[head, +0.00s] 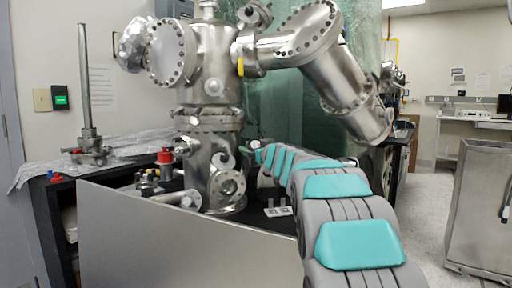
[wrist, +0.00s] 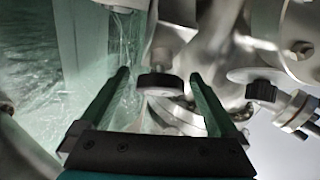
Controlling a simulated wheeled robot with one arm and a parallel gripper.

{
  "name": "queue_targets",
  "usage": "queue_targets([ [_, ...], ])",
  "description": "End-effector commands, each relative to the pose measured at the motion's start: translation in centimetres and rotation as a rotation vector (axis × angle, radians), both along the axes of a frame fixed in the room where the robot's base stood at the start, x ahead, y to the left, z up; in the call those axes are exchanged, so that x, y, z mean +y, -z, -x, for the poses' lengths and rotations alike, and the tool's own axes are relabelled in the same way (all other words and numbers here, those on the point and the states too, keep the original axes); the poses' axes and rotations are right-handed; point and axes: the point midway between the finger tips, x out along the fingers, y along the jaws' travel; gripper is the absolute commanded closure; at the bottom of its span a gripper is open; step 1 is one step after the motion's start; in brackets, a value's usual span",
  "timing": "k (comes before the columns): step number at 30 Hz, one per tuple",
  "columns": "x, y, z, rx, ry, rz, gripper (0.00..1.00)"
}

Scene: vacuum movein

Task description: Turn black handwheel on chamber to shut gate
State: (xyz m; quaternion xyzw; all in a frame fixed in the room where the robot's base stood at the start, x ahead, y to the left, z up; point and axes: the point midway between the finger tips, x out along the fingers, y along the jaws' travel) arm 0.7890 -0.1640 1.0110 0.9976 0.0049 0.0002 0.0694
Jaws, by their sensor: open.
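In the wrist view, a round black handwheel (wrist: 159,82) on a pale metal stem sits in the middle, beyond my gripper. My gripper (wrist: 158,76) is open, its two dark green fingers spread to the left and right of the handwheel. The fingers appear apart from it, and I cannot tell how deep the wheel lies between them. The steel vacuum chamber (head: 209,62) stands upright in the head view, left of my arm. In that view my arm reaches toward its lower part; the gripper and handwheel cannot be made out there.
A second black knob (wrist: 262,91) with a grey disc is to the right in the wrist view. A red-capped part (head: 166,157) and a horizontal metal tube (head: 178,198) stand left of the chamber. A grey panel (head: 180,245) fronts the bench. A steel cabinet (head: 480,205) is at right.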

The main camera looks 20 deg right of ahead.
Motion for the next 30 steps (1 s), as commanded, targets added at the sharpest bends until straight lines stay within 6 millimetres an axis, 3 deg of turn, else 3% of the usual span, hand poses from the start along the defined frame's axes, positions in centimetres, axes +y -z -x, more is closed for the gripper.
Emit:
queue_targets([
  [4,-0.01,0.01,0.02,0.000,0.000,0.000,0.05],
  [26,0.00,0.00,0.03,0.000,0.000,0.000,0.87],
  [30,0.02,0.04,0.03,0.000,0.002,-0.002,0.89],
])
